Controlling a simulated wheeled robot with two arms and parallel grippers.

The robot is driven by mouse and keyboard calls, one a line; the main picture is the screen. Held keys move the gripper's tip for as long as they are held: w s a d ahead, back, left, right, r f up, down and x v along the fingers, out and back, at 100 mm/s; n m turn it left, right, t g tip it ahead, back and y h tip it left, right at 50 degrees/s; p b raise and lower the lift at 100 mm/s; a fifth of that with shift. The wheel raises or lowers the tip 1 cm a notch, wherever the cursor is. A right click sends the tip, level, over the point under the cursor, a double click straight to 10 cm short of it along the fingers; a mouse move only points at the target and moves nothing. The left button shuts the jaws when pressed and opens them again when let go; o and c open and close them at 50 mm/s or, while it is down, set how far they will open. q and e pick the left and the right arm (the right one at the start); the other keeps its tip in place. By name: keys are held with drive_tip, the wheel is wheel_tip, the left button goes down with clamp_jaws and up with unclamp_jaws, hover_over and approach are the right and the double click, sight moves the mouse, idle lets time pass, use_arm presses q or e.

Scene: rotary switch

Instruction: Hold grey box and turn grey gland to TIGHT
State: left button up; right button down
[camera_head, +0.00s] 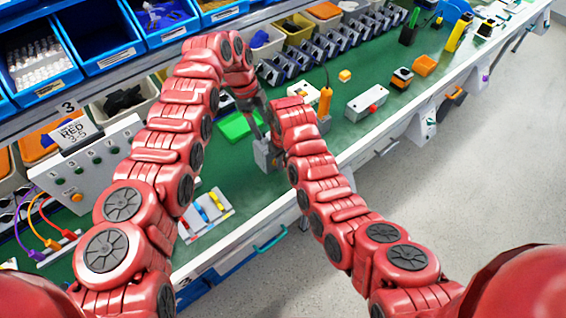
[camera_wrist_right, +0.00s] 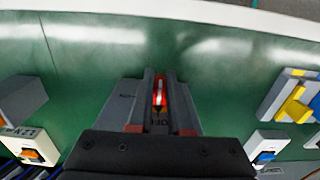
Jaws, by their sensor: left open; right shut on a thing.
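A small grey box (camera_head: 264,154) stands on the green bench mat under both arms in the head view. The right wrist view shows a grey box (camera_wrist_right: 122,98) with a red knob (camera_wrist_right: 159,92) bearing a white line, and dark lettering beside it. My right gripper (camera_wrist_right: 160,80) is shut on the red knob, one finger on each side. In the head view its fingers are hidden by my right arm. My left gripper (camera_head: 266,128) is open, pointing down close above the grey box; I cannot tell whether it touches. No part clearly reads as a grey gland or a TIGHT mark.
A green tray (camera_head: 237,125) lies behind the box. A white panel (camera_head: 90,165) stands at the left, with blue bins (camera_head: 105,38) behind. Some mat between them is clear.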

use_arm(q)
drive_tip(key=shift+r, duration=0.6)
drive_tip(key=shift+c, duration=0.2)
drive_tip(key=v, duration=0.3)
drive_tip(key=shift+s+d+r, duration=0.15)
drive_tip(key=shift+d+r, duration=0.1)
drive_tip(key=shift+d, duration=0.1)
drive_tip(key=shift+w+a+f+x, duration=0.1)
drive_tip(key=shift+a+x, duration=0.2)
drive_tip(key=shift+x, duration=1.15)
drive_tip(key=shift+w+a+f+x, duration=0.15)
drive_tip(key=shift+a+x, duration=0.2)
drive_tip(key=shift+x, duration=1.1)
drive_tip(key=shift+w+a+x, duration=0.1)
drive_tip(key=shift+a+x, duration=0.2)
drive_tip(key=shift+x, duration=1.1)
drive_tip(key=shift+a, duration=0.1)
clamp_jaws()
drive_tip(key=shift+o, duration=0.2)
unclamp_jaws()
